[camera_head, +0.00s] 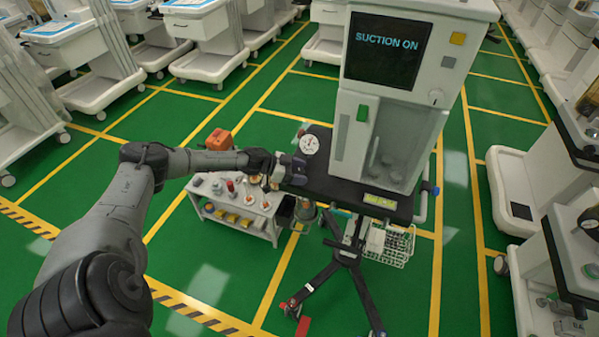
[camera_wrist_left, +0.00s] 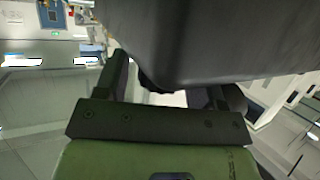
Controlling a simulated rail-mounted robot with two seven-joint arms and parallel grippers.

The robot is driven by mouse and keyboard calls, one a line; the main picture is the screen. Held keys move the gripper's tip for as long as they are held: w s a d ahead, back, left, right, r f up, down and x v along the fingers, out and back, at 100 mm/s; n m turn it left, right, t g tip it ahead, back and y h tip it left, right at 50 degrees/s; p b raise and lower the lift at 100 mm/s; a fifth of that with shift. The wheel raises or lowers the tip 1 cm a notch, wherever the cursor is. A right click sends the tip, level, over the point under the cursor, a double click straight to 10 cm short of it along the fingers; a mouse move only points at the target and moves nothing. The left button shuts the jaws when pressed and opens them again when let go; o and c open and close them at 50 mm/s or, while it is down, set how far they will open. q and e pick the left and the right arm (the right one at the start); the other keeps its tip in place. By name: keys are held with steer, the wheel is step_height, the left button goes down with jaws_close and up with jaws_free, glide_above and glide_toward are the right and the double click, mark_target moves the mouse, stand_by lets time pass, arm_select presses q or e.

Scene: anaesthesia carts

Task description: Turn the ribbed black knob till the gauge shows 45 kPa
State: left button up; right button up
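The round white gauge (camera_head: 309,144) sits at the left end of the suction unit's black shelf in the head view. Its needle and numbers are too small to read. My left gripper (camera_head: 291,168) is at that shelf end, just below and left of the gauge. I cannot make out the ribbed black knob against the dark gripper and shelf. In the left wrist view, the two dark fingers (camera_wrist_left: 168,92) stand apart, with their tips partly hidden by a large dark body above. I cannot tell whether they touch anything. My right gripper is not in view.
The white suction unit (camera_head: 419,70) has a screen (camera_head: 386,50) reading "SUCTION ON". A low white cart (camera_head: 236,206) with several small items stands below my left forearm. An orange box (camera_head: 219,140) is behind the forearm. Other white carts line both sides of the green floor.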

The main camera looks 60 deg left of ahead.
arm_select(q)
steer(key=shift+s+a+r, duration=0.2)
steer(key=shift+s+a, duration=0.05)
steer(key=shift+s, duration=0.15)
steer(key=p+v, duration=0.4)
steer(key=v, duration=0.8)
steer(key=shift+s+a+p, duration=0.2)
steer(key=shift+s+p, duration=0.1)
steer(key=shift+s, duration=0.05)
stand_by(0.4)
